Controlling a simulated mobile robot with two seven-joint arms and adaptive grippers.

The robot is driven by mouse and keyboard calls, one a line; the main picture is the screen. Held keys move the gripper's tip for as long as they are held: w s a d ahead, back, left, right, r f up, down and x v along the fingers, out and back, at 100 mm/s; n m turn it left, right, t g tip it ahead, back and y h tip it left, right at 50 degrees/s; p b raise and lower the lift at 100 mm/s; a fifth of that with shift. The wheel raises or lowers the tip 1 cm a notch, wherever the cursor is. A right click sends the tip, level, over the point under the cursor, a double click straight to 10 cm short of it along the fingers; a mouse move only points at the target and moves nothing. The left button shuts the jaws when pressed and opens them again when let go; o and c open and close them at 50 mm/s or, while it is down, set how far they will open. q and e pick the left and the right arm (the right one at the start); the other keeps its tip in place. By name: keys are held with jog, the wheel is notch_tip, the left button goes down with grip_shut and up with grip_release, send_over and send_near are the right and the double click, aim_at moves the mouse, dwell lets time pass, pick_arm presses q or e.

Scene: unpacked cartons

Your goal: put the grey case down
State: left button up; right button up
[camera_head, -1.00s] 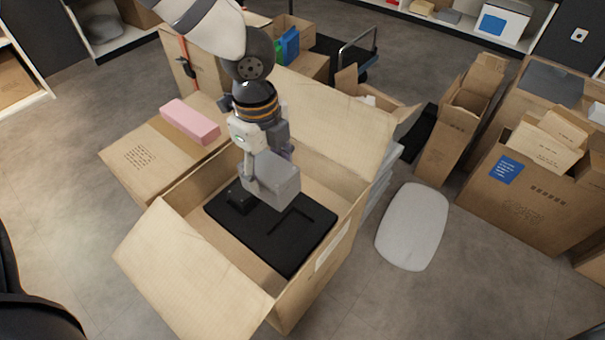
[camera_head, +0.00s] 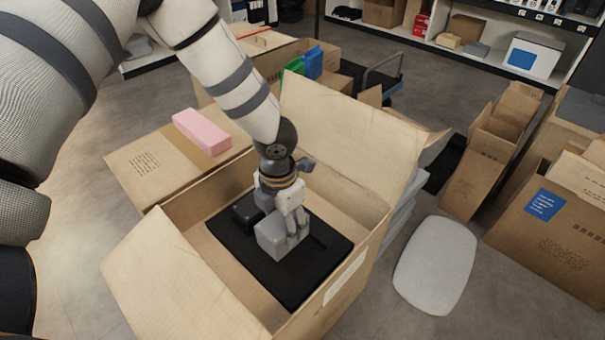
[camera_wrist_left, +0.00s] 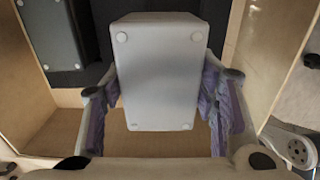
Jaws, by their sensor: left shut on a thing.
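The grey case (camera_head: 279,238) is a small pale box, low inside the open carton (camera_head: 165,275) over the black foam insert (camera_head: 305,282). My left gripper (camera_head: 290,226) comes down from above and is shut on the case. In the left wrist view the case (camera_wrist_left: 160,75), with round feet at its corners, sits between the purple-padded fingers of the gripper (camera_wrist_left: 163,108). A black block (camera_head: 247,208) lies on the foam to the left of the case. I cannot tell whether the case touches the foam. My right gripper is not in view.
The carton's flaps stand open around it. A pink box (camera_head: 201,131) lies on a closed carton (camera_head: 145,165) at left. A pale rounded pad (camera_head: 435,265) lies on the floor at right, near tall open cartons (camera_head: 480,165). A trolley (camera_head: 385,82) stands behind.

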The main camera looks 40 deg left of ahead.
pick_arm(q)
jog(key=f, duration=0.1)
jog(key=w+d+f+b, duration=0.1)
jog(key=w+d+f, duration=0.1)
jog(key=f, duration=0.2)
jog(key=f+b, duration=0.2)
jog(key=f, duration=0.1)
jog(key=shift+w+d, duration=0.15)
jog(key=shift+d, duration=0.15)
jog(key=shift+r, duration=0.25)
jog(key=shift+f, duration=0.45)
jog(key=o, duration=1.6)
jog(key=shift+c, duration=0.2)
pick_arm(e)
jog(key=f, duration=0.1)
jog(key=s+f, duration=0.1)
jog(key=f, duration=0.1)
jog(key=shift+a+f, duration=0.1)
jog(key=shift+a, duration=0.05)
pick_arm(q)
jog(key=shift+r, duration=0.1)
notch_tip(320, 180, up, 13)
jog(key=p, duration=0.4)
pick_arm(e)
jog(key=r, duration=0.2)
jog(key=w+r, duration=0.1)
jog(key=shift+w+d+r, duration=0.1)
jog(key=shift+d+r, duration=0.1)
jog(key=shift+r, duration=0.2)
